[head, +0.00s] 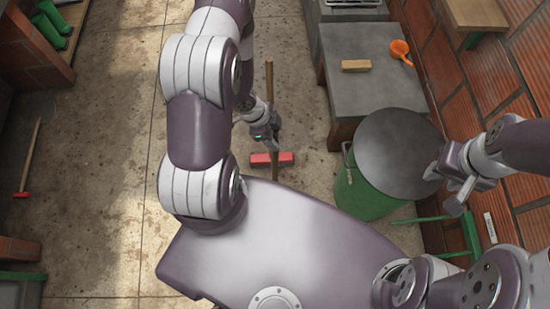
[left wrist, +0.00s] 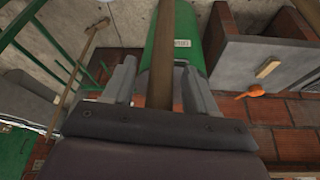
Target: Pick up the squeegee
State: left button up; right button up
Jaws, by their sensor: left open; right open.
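The squeegee, with a red bar-shaped head (head: 262,160) and a long wooden handle (head: 269,80), is in the middle of the head view. My left gripper (head: 266,136) is at the handle, just above the red head in the picture. In the left wrist view a wooden handle (left wrist: 161,60) runs between the two open fingers of that gripper (left wrist: 158,85), with gaps on both sides. The red head is out of the left wrist view. My right gripper (head: 451,190) is open and empty beside the green drum.
The green drum (head: 362,190) with a grey lid and a grey counter (head: 375,95) stand right of the squeegee. A wooden block (head: 356,66) and an orange scoop (head: 401,50) lie on the counter. Another red-ended pole (head: 31,150) is at left. Open floor lies between.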

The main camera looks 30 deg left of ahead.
pick_arm(q)
jog(key=shift+d+f, duration=0.15)
jog(key=shift+f, duration=0.1)
jog(key=shift+c, duration=0.3)
jog(key=shift+w, duration=0.1)
jog(key=c, duration=0.5)
grip_shut()
dwell(0.4)
